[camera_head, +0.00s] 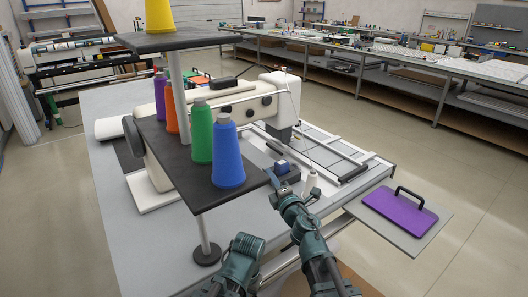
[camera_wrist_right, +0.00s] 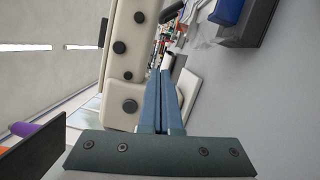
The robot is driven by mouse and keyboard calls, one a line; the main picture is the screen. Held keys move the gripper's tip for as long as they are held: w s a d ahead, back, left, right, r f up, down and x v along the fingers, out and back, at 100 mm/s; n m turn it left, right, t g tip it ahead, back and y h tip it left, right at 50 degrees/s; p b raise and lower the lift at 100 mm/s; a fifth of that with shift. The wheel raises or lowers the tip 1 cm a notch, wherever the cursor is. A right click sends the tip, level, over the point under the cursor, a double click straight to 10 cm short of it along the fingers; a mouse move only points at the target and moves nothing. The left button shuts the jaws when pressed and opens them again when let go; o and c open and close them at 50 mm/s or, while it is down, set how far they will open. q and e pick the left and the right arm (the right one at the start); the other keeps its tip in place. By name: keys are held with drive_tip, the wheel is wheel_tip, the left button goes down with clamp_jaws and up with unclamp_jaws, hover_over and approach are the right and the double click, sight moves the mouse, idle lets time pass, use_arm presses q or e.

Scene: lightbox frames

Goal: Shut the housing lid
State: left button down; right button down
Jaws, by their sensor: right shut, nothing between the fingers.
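A cream sewing-type machine (camera_head: 262,103) stands on the grey table. Its cream body with round black knobs fills the upper middle of the right wrist view (camera_wrist_right: 122,60). I cannot make out which part is the housing lid. My right gripper (camera_head: 278,182) is in front of the machine, close to a small dark box (camera_head: 289,176) with a blue block on it. In the right wrist view its blue fingers (camera_wrist_right: 167,75) are together and empty, pointing past the machine body; contact cannot be told. My left gripper's fingers do not show; only a teal arm part appears at the bottom.
A black shelf (camera_head: 180,160) on a post carries purple, orange, green and blue thread cones, left of my right gripper. A purple plate (camera_head: 399,211) with a black handle lies on a grey board at right. A frame with rails (camera_head: 350,150) lies behind the gripper.

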sight(269, 153)
drive_tip(key=shift+a, duration=0.1)
drive_tip(key=w, duration=0.3)
drive_tip(key=w+r+p, duration=0.1)
drive_tip(key=w, duration=0.7)
drive_tip(key=shift+w+a+r, duration=0.1)
drive_tip(key=shift+w+r, duration=0.05)
drive_tip(key=shift+w, duration=0.1)
